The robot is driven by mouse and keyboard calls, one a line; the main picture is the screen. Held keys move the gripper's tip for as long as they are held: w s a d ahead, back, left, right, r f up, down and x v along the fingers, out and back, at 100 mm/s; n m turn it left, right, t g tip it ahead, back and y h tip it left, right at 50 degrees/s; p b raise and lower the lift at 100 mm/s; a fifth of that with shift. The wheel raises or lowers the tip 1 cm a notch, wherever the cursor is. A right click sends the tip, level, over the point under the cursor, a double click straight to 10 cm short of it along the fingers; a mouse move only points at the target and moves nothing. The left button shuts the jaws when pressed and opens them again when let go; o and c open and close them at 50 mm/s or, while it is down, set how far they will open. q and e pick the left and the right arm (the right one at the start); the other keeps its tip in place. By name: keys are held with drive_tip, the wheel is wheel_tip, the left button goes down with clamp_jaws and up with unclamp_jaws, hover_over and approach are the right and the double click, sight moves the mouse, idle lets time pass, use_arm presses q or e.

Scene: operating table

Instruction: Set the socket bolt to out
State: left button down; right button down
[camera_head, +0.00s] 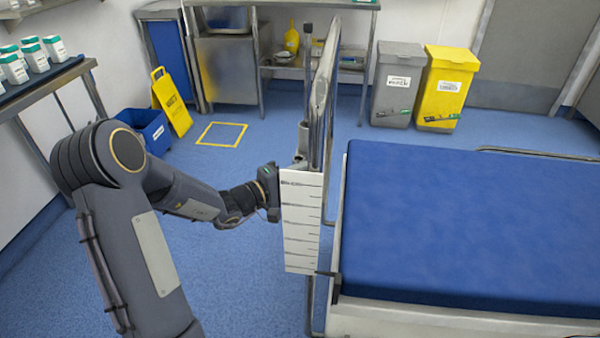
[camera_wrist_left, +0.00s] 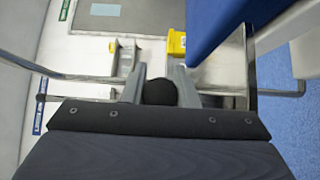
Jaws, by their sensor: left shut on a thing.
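My left gripper (camera_head: 272,188) is at the left side of a white lined panel (camera_head: 300,225) beside the bed. In the left wrist view its two grey fingers (camera_wrist_left: 159,80) stand either side of a round black knob (camera_wrist_left: 159,93), which looks like the socket bolt's knob, and are shut on it. In the head view the knob is hidden by the gripper and panel. A grey metal socket (camera_head: 303,140) with an upright rod shows just above the panel. How far the bolt sits in or out cannot be told. My right gripper is not in view.
The bed's blue mattress (camera_head: 470,230) fills the right. A raised metal side rail (camera_head: 325,95) stands between it and my arm. A blue crate (camera_head: 147,130) and a yellow floor sign (camera_head: 171,102) are at the back left. The blue floor left of the panel is clear.

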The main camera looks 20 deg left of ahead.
use_arm(q)
drive_tip(key=shift+s+d+f, duration=0.1)
drive_tip(key=shift+s, duration=0.2)
drive_tip(key=c, duration=1.1)
unclamp_jaws()
drive_tip(key=shift+c, duration=0.2)
drive_tip(key=p+v, duration=0.1)
drive_tip(key=v, duration=0.7)
